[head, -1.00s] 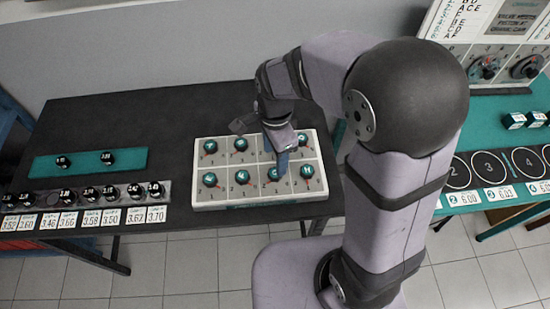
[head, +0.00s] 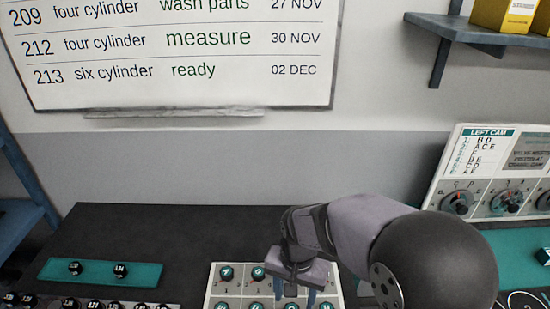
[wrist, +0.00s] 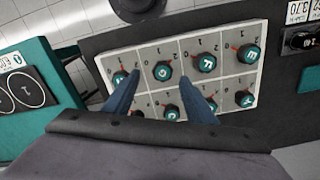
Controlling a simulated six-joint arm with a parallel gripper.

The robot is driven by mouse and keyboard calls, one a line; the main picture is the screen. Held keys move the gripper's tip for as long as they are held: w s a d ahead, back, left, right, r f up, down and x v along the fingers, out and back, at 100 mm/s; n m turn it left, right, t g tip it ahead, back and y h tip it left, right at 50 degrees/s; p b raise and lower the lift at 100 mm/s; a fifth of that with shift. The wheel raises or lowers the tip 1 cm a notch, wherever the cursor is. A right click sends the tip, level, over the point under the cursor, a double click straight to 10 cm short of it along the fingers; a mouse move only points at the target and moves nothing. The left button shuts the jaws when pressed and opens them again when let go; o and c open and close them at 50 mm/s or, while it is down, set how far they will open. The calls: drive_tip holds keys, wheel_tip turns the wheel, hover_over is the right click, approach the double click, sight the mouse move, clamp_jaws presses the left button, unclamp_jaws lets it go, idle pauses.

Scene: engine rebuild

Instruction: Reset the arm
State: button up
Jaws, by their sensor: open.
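My gripper (head: 298,292) is open and empty above the white board with teal-capped knobs (head: 212,273). In the wrist view its two blue fingers (wrist: 158,88) stand apart over the board (wrist: 222,36), with nothing between them. The knobs stand in two rows, each in its own marked square with red pointers. Knobs lettered G (wrist: 162,71) and F (wrist: 207,63) show beyond the fingertips. The fingers and gripper body hide part of the other row. In the head view the board's front is cut off.
A teal strip (head: 100,272) with two black knobs lies on the dark table (head: 170,230) to the left. A row of black knobs is cut off below it. A dial panel (head: 500,175) stands at the right. A whiteboard (head: 180,50) hangs behind.

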drive_tip(key=s+d+n, duration=0.4)
drive_tip(key=s+d, duration=0.4)
drive_tip(key=d, duration=0.2)
drive_tip(key=shift+s+d+r, duration=0.15)
drive_tip(key=shift+s+r, duration=0.05)
drive_tip(key=shift+s, duration=0.15)
idle(2.8)
